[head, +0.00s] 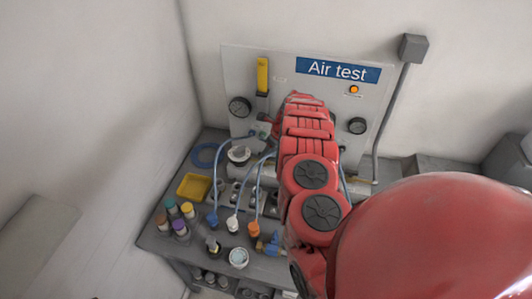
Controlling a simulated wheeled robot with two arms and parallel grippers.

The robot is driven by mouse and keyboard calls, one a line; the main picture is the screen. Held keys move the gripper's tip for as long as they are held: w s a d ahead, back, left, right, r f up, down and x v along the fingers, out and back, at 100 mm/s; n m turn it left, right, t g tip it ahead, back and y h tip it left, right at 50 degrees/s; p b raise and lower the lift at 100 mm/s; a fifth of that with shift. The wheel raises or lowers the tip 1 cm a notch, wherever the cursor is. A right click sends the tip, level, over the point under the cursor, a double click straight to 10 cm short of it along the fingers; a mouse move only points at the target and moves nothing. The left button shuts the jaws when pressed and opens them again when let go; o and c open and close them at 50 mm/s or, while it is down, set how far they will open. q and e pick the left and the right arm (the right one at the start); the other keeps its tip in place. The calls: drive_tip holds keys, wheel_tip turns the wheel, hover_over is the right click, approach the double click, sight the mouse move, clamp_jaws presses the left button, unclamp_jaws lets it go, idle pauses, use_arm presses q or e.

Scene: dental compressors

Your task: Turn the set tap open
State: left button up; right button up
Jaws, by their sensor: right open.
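My right arm reaches in red from the lower right to the panel, and its far end, with my right gripper (297,98), is in front of the "Air test" panel (335,93). The gripper is open; its fingertips are hardly visible. A yellow upright lever (262,75) is on the panel, left of the gripper and apart from it. A blue-handled fitting (272,243) stands on the bench beside my arm. I cannot tell which of these is the set tap. The arm hides part of the panel and bench. My left gripper is not in view.
Dark gauges (240,107) (357,126) and an orange lamp (354,89) are on the panel. Hoses end in blue (212,220), white (232,224) and orange (253,229) connectors. A yellow tray (194,187) and several capped bottles (180,228) stand at left on the bench.

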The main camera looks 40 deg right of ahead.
drive_tip(key=shift+x, duration=0.95)
drive_tip(key=shift+a+r, duration=0.1)
drive_tip(key=shift+a, duration=0.1)
clamp_jaws()
